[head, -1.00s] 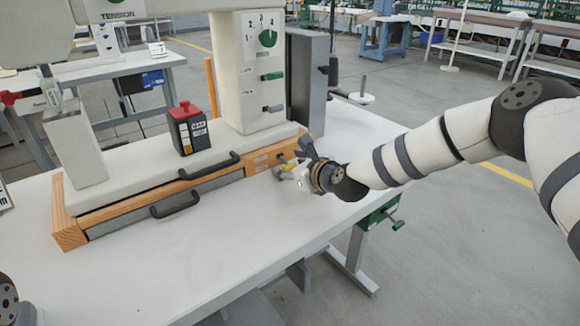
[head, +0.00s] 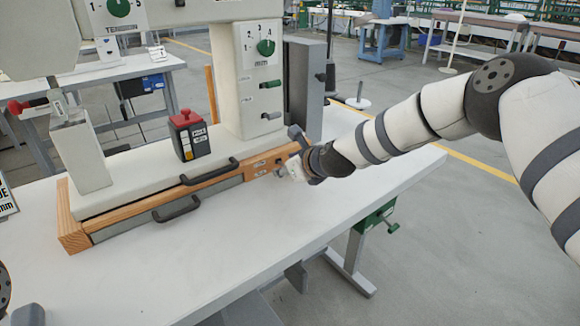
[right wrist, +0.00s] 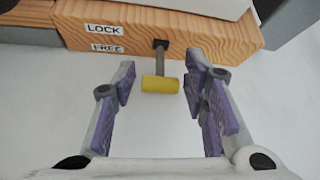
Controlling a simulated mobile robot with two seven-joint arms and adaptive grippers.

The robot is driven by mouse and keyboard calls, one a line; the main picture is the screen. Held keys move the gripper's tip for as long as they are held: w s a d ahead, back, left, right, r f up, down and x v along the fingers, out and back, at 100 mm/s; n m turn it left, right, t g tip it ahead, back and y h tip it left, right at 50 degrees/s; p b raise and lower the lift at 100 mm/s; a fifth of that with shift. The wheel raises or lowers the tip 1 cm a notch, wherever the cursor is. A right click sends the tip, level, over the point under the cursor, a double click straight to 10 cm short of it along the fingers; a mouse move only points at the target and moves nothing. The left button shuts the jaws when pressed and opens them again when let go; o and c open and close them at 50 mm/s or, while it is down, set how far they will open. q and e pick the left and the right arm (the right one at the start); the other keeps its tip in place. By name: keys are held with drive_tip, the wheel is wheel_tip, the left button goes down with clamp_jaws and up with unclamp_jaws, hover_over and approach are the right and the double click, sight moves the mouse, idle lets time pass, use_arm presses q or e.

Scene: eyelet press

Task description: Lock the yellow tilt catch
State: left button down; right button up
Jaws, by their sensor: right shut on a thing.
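The yellow tilt catch (right wrist: 161,84) is a short yellow bar on a dark stem that comes out of the wooden front of the press base. Its stem leaves the wood just right of the LOCK label (right wrist: 104,29) and the FREE label (right wrist: 108,49). My right gripper (right wrist: 160,88) is shut on the catch, with a purple-padded finger at each end of the bar. In the head view my right gripper (head: 288,168) is at the right end of the wooden base and mostly hides the catch.
The eyelet press (head: 240,75) stands on the white table (head: 230,225). A red-topped box (head: 189,135) sits on its base, and two dark handles, one of them the front handle (head: 176,209), stick out at the front. The table front is clear.

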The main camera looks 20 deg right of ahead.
drive_tip(key=shift+w+a+r+g, duration=0.15)
drive_tip(key=shift+r+g, duration=0.15)
drive_tip(key=shift+r, duration=0.2)
drive_tip(key=shift+g+h, duration=0.3)
drive_tip(key=shift+g, duration=0.1)
drive_tip(key=shift+w+a+g+h+b, duration=0.15)
drive_tip(key=shift+g+h+b, duration=0.25)
drive_tip(key=shift+g+b, duration=0.7)
use_arm(q)
drive_tip(key=shift+g, duration=0.6)
drive_tip(key=shift+s+f+b, duration=0.5)
drive_tip(key=shift+s+f, duration=1.15)
drive_tip(key=shift+f, duration=0.1)
use_arm(e)
drive_tip(key=shift+r+g, duration=0.3)
drive_tip(key=shift+r, duration=0.1)
drive_tip(key=o, duration=1)
drive_tip(key=shift+c, duration=0.2)
drive_tip(key=shift+r, duration=0.1)
